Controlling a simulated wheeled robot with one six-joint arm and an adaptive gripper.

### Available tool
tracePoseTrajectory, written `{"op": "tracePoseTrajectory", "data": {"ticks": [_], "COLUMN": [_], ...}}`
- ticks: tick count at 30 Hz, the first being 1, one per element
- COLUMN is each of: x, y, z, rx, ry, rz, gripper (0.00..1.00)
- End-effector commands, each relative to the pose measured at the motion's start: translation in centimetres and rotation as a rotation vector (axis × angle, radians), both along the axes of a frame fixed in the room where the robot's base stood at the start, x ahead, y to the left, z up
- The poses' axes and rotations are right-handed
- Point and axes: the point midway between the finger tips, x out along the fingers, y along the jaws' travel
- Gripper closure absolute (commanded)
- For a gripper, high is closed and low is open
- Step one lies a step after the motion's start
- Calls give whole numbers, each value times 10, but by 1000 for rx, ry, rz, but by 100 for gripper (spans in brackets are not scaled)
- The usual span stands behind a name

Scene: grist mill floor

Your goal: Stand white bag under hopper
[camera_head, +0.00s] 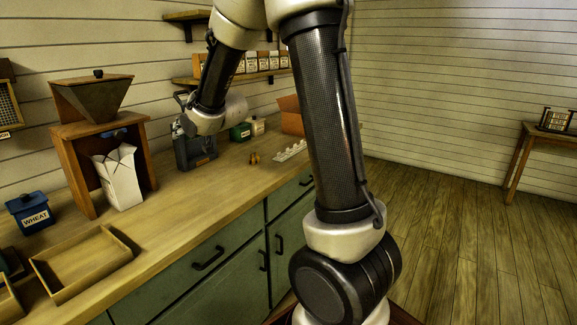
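The white bag (122,183) stands on the counter at the front opening of the wooden hopper stand, between its two side legs. Its top is open with pointed flaps, and it looks roughly upright. The dark, funnel-shaped hopper (95,101) sits on top of the stand (77,168), above and slightly behind the bag in this view. My gripper (182,121) is to the right of the stand, apart from the bag. It is small and partly merged with my wrist and the dark box behind it, so its finger opening is unclear.
A dark grey box (195,153) stands below my gripper. A blue WHEAT box (31,212) and an empty wooden tray (84,270) are at left. Small brown pieces (254,158), a white egg-carton-like tray (290,151) and an orange-brown box (290,115) lie to the right.

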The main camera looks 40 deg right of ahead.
Motion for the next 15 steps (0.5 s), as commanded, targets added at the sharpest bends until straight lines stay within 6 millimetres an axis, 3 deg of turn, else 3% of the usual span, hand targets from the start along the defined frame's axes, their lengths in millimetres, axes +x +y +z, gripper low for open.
{"op": "tracePoseTrajectory", "data": {"ticks": [1, 5, 7, 12, 15], "x": [-28, -114, -167, -293, -350], "y": [-16, -52, -67, -86, -88], "z": [17, 30, 32, 24, 16], "rx": [-54, -189, -244, -336, -365], "ry": [45, 217, 316, 540, 636], "rz": [-19, -40, -36, 21, 70], "gripper": [73, 73, 73, 73, 73]}}
